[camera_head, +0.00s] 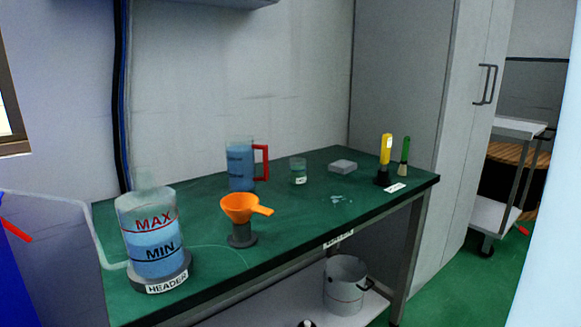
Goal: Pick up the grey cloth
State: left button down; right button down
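A small flat grey block (342,167), which looks like the folded grey cloth, lies on the green tabletop (300,213) towards its back right. It is apart from the other things, and nothing covers it. Neither of my grippers shows in the head view, so I cannot see whether they are open or shut.
On the table are a header bottle (152,240), an orange funnel (240,208) on a grey stand, a blue jug (241,165), a small jar (298,171), and yellow (386,150) and green (404,156) handled tools. A bucket (344,286) stands below. A cabinet (440,120) is right.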

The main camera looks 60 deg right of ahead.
aim_at(343, 166)
jog(key=z, duration=2.1)
jog(key=i+l+u, duration=0.3)
jog(key=i+l, duration=0.2)
jog(key=l, duration=0.2)
jog(key=i+l+u, duration=0.1)
jog(key=i+l, duration=0.15)
jog(key=i+l+u, duration=0.15)
jog(key=l, duration=0.35)
jog(key=i, duration=0.05)
